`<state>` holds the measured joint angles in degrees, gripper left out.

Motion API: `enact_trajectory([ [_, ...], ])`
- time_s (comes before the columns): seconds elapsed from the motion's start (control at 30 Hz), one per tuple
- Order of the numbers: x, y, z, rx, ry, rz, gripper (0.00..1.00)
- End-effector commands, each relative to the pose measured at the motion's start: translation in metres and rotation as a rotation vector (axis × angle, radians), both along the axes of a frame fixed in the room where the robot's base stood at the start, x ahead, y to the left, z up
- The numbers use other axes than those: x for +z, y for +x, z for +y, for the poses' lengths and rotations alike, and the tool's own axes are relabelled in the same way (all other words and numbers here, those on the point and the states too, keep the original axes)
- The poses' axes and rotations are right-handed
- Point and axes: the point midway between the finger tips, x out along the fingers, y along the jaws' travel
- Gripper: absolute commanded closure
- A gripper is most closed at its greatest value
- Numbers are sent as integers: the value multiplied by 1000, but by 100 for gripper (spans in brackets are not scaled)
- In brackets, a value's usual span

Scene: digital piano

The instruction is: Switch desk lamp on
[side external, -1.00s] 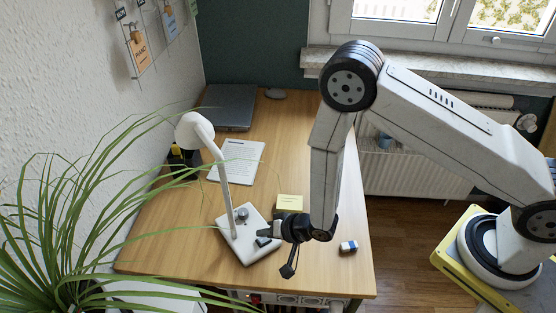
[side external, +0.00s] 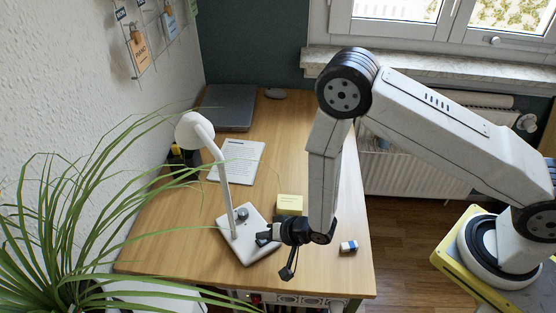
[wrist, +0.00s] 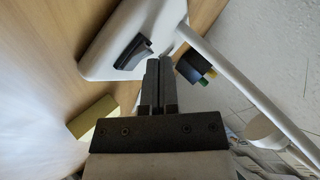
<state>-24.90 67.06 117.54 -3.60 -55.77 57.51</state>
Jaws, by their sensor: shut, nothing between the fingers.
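The white desk lamp stands on the desk, its flat base (side external: 258,253) near the front and its arm rising to a round head (side external: 193,130). In the wrist view the lamp base (wrist: 100,68) carries a dark rocker switch (wrist: 132,52). I cannot tell whether the lamp is lit.
A yellow note block (side external: 290,204) lies behind my gripper and a blue-white eraser (side external: 348,247) to its right. A printed sheet (side external: 238,160), a closed laptop (side external: 229,107) and a mouse (side external: 275,94) lie farther back. Plant leaves (side external: 70,200) reach over the desk's left side.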

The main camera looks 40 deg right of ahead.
Motion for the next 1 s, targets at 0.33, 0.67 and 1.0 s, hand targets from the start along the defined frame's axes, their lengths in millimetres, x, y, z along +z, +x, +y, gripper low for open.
enact_trajectory([
  [0.33, -4, 0, 1, 0, 0, 0, 100],
  [0.67, -6, 0, 1, 0, -1, 1, 100],
  [1.0, 4, 0, -1, 0, -1, 1, 100],
])
